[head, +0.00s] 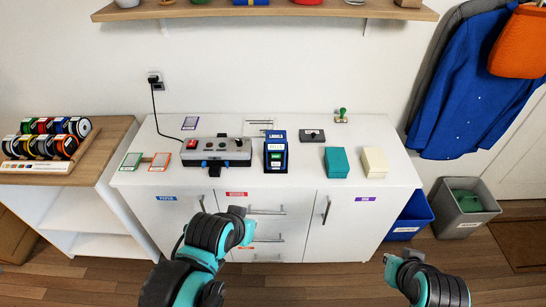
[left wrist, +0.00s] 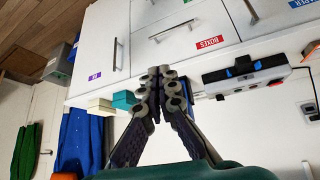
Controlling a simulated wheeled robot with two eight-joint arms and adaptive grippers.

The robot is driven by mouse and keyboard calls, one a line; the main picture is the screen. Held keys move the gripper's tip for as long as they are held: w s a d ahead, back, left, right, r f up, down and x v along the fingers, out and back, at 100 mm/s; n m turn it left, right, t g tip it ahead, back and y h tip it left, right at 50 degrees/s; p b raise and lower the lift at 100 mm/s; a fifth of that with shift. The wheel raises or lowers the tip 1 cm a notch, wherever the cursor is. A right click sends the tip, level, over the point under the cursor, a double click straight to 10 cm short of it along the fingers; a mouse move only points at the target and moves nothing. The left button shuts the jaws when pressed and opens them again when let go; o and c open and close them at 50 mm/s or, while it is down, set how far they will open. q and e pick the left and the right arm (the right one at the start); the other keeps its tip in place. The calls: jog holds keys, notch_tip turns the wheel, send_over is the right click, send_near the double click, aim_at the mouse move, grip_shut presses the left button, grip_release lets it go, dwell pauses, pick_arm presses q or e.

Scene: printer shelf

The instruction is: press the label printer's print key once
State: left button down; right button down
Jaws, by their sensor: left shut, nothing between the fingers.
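The label printer appears to be the upright blue device (head: 275,150) on the white cabinet top, right of a long grey device. Its front has a white panel and a small green patch that may be the print key; the details are too small to read. My left gripper (head: 246,226) is in front of the cabinet, nearer me and lower than the printer, apart from it. In the left wrist view its fingers (left wrist: 161,84) are together and empty, and they hide most of the printer's area. My right gripper (head: 392,266) is low at the right, away from the cabinet; its finger state is unclear.
The long grey device (head: 216,151) with a red switch has a cable to the wall socket. A teal box (head: 337,162), a cream box (head: 373,162), a dark pad (head: 311,135) and a green stamp (head: 342,116) stand right of the printer. A shelf (head: 265,11) hangs above.

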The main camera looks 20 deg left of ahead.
aim_at(276, 156)
pick_arm(q)
jog(key=w+f+n+t+h, duration=0.1)
jog(key=w+f+n+t, duration=0.1)
jog(key=w+n, duration=0.5)
jog(key=w+d+f+n+t+h, duration=0.1)
jog(key=w+f+n, duration=0.3)
jog(key=w+n, duration=0.4)
jog(key=shift+w+f+t+h, duration=0.35)
jog(key=shift+w+h, duration=0.35)
jog(key=shift+w, duration=1.55)
jog(key=shift+d, duration=0.1)
jog(key=shift+w+r, duration=0.1)
jog(key=shift+w, duration=0.05)
jog(key=shift+w+a, duration=0.4)
jog(key=shift+w, duration=0.95)
jog(key=shift+w+a, duration=0.4)
jog(key=shift+w, duration=1)
jog(key=shift+w+a, duration=0.4)
jog(key=shift+w, duration=0.95)
jog(key=shift+w, duration=0.1)
jog(key=shift+w+a, duration=0.15)
jog(key=shift+w, duration=0.15)
